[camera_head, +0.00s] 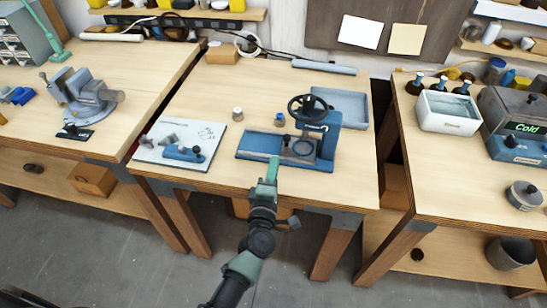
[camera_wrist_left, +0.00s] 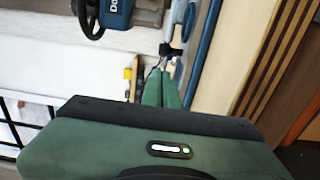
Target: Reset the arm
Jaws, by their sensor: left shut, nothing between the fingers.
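My left arm comes in from the bottom of the head view. Its green gripper (camera_head: 272,168) reaches over the front edge of the middle bench (camera_head: 215,125). The fingers are shut, with nothing between them. In the left wrist view the shut green fingers (camera_wrist_left: 160,75) point up the picture, towards a grey and black part and a blue edge. In the head view the fingertips overlap the front of a blue press (camera_head: 322,140) with a black handwheel; I cannot tell whether they touch it. My right gripper is not in view.
A white board (camera_head: 178,158) with blue and grey parts lies left of the press. Two small spools (camera_head: 238,114) stand behind. A grey-blue tray (camera_head: 340,100) is at the back right. The left bench holds a vise (camera_head: 85,92); the right bench holds a white bin (camera_head: 447,113).

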